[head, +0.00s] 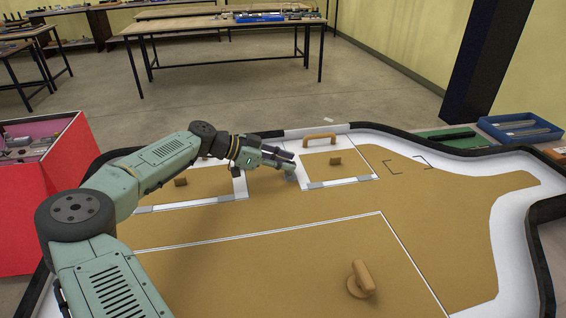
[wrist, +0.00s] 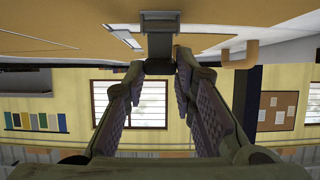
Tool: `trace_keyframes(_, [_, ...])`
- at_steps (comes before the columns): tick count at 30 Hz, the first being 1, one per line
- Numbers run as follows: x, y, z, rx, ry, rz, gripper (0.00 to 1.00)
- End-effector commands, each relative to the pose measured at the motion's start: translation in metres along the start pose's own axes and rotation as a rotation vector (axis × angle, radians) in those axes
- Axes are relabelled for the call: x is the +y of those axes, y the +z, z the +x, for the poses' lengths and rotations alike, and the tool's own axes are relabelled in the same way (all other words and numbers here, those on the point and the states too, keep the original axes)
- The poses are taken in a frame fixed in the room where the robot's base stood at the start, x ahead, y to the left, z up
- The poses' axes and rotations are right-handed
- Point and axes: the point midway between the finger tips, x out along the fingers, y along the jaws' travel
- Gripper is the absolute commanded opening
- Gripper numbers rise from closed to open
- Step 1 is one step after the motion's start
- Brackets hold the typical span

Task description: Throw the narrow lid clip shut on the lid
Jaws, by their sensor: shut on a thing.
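My gripper (head: 291,164) is stretched out over the brown lightbox top, at the left edge of the right-hand lid (head: 352,170). In the wrist view my gripper (wrist: 160,66) has its fingertips closed on a grey clip (wrist: 160,42). The clip seems to stand up from the surface; the fingers hide part of it, and how it meets the lid cannot be told. In the head view the clip shows only as a small grey piece below the fingertips. The lid is brown with a white border and has a round knob (head: 335,161).
An arched handle (head: 319,137) stands behind the right lid. A second lid with a knob (head: 181,182) lies left, partly behind my arm. A larger knob (head: 361,278) stands at the front. The black raised rim (head: 432,147) bounds the top. The brown surface at right is clear.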

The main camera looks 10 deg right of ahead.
Motion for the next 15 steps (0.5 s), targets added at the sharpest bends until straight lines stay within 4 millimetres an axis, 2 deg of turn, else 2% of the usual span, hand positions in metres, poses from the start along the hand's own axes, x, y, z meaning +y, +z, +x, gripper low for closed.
trace_keyframes(15, [0.000,-0.014,0.023,-0.430,-0.001,0.007,0.00])
